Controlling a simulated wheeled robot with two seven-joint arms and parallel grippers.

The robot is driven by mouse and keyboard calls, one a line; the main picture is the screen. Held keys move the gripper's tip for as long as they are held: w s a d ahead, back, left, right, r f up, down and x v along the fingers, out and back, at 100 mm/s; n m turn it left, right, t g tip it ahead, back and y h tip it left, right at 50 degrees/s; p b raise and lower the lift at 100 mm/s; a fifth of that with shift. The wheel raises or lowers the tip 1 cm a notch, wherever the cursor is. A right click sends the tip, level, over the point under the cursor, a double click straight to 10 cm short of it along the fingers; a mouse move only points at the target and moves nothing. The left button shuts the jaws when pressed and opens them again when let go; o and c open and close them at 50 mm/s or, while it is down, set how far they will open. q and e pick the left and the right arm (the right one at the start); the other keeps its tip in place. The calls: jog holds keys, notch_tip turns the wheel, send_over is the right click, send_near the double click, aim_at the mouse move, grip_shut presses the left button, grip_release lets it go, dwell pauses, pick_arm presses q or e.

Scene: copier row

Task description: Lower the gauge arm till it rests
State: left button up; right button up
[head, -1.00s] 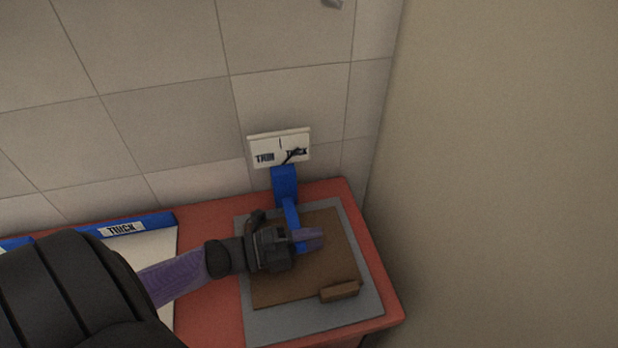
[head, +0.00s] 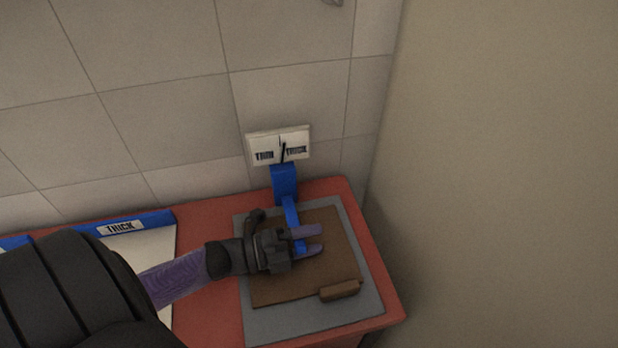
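The blue gauge arm (head: 291,211) reaches forward from a blue post (head: 284,184) over a brown board (head: 325,263) on a grey plate. A white dial (head: 264,146) marked THIN and THICK stands behind the post, its dark needle near upright between the words. My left gripper (head: 309,240) is at the arm's front end, its two purple fingers apart, with a bit of blue between them. Its hand hides part of the arm, so I cannot tell whether the arm touches the board. My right gripper is out of view.
A brown block (head: 340,290) sits at the board's front right. The red counter (head: 215,318) ends close to a plain wall (head: 500,170) on the right. A white tray with a blue edge labelled THICK (head: 121,228) lies at left.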

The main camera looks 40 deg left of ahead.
pick_arm(q)
jog(key=v, duration=1)
